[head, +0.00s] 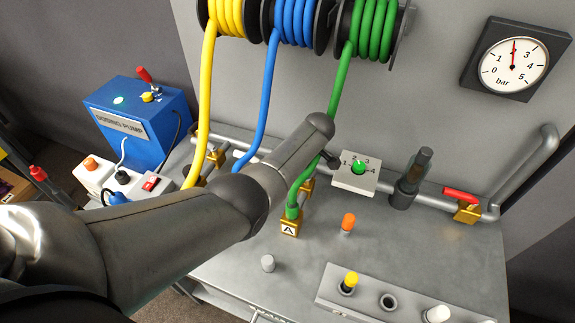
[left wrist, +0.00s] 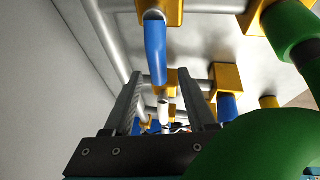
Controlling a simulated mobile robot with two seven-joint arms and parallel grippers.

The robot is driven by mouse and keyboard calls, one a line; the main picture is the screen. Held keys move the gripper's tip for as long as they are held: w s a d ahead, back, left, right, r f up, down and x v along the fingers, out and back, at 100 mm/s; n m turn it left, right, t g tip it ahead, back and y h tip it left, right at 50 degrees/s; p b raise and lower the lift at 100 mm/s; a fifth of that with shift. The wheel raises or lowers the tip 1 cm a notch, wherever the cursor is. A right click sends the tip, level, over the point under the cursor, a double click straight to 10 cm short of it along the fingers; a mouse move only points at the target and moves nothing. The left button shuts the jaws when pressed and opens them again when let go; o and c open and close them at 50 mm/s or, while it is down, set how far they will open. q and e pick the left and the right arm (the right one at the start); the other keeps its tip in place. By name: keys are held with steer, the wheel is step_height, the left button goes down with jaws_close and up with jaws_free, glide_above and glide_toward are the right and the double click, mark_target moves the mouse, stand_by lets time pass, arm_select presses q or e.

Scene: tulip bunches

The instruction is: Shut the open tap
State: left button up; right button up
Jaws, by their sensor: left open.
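A brass tap with a red lever (head: 461,195) is on the pipe at the right in the head view; its lever lies roughly along the pipe. A brass block (head: 290,228) at the foot of the green hose bears the label A. In the left wrist view my left gripper (left wrist: 165,80) is open, its dark fingers apart. Beyond and between them show a brass fitting (left wrist: 165,78) and a small white piece (left wrist: 163,110). A blue part (left wrist: 155,50) hangs from another brass fitting above. I cannot tell which tap is open. My arm hides the gripper in the head view.
Yellow (head: 206,100), blue (head: 261,95) and green (head: 345,85) hoses hang from wall reels. A blue dosing pump (head: 140,115), a gauge (head: 514,58), a dark upright cylinder (head: 411,178) and a plug rack (head: 405,296) stand around. Bare bench top lies at right centre.

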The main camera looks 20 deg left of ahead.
arm_select(q)
steer(key=shift+r, duration=0.1)
steer(key=shift+d+r+p, duration=0.25)
steer(key=shift+r+p, duration=0.05)
steer(key=shift+r, duration=0.15)
steer(key=p+v, duration=0.2)
steer(key=v, duration=1.2)
steer(key=shift+r, duration=0.1)
steer(key=shift+s, duration=0.1)
